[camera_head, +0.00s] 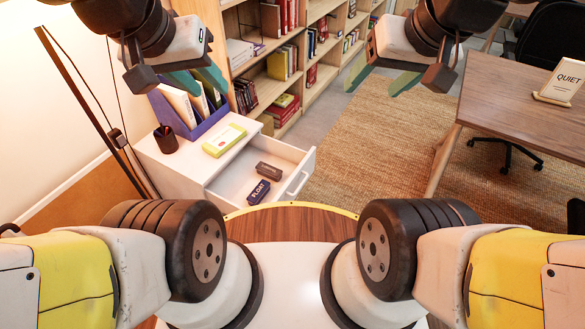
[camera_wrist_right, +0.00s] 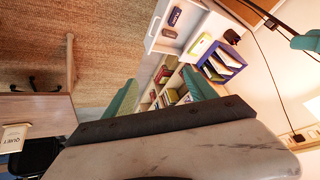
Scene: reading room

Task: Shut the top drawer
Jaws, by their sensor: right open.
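The white cabinet (camera_head: 170,167) stands at the left with its top drawer (camera_head: 302,171) pulled out toward the right. The drawer's front panel carries a handle (camera_head: 296,184). Inside lie a dark brown box (camera_head: 270,171) and a navy box marked FLOAT (camera_head: 259,192). My left gripper (camera_head: 203,84) is open and empty, in the air above the cabinet side. My right gripper (camera_head: 378,82) is open and empty, up and to the right of the drawer, apart from it. The right wrist view shows the open drawer (camera_wrist_right: 153,28) beyond my right gripper's fingers (camera_wrist_right: 162,97).
On the cabinet top are a yellow-green box (camera_head: 224,140), a dark pen cup (camera_head: 166,139) and a blue file holder (camera_head: 190,120). A bookshelf (camera_head: 262,85) stands behind. A wooden desk (camera_head: 510,95) with a QUIET sign (camera_head: 562,82) is at the right. The rug (camera_head: 375,150) between is clear.

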